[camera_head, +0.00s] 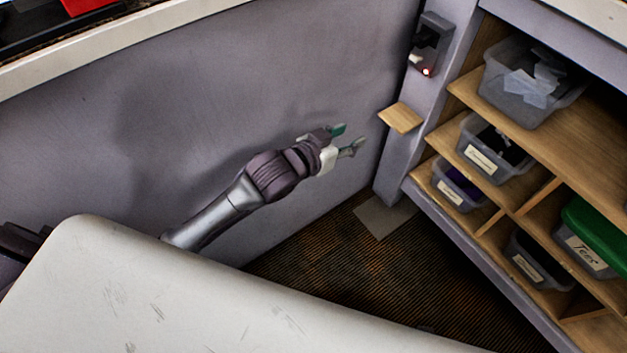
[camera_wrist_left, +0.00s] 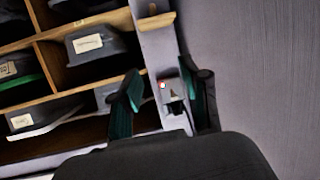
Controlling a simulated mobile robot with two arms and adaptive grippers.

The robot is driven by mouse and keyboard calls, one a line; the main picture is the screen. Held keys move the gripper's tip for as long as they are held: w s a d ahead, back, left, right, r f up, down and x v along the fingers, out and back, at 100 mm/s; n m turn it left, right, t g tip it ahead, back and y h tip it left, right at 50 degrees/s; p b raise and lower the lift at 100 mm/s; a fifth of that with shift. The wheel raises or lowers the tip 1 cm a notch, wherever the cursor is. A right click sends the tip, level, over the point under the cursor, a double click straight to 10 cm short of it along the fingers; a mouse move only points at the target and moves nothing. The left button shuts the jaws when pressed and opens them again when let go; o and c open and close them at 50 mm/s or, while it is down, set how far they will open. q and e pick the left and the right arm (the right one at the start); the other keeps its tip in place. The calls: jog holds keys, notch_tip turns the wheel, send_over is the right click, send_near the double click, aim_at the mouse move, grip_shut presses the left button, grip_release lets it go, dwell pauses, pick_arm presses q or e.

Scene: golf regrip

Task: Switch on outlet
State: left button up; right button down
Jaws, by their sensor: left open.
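The outlet (camera_head: 431,42) is a dark unit on the narrow grey post at the upper right, with a small red light at its lower end. In the left wrist view the outlet (camera_wrist_left: 173,94) shows between my finger pads, closer to the right finger, its red light visible. My left gripper (camera_head: 349,140) is open and empty, left of and below the outlet in the head view and apart from it. Its two green-padded fingers also show in the left wrist view (camera_wrist_left: 160,72). My right gripper is not in view.
A small wooden ledge (camera_head: 400,118) sticks out below the outlet. Wooden shelves (camera_head: 540,122) with several labelled bins stand to the right. A grey panel (camera_head: 130,140) runs behind my left arm, under a pale counter edge (camera_head: 110,50). Dark striped floor (camera_head: 360,265) lies below.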

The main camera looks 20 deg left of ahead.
pick_arm(q)
jog(key=s+a+f+n+g+y, duration=0.1)
jog(key=s+a+f+g+y, duration=0.2)
jog(key=s+f, duration=0.3)
jog(key=s+a, duration=0.1)
jog(key=s, duration=0.2)
jog(key=shift+a+f+n+p, duration=0.2)
jog(key=shift+f+n+p, duration=0.1)
jog(key=shift+f+p, duration=0.1)
jog(key=shift+w, duration=0.1)
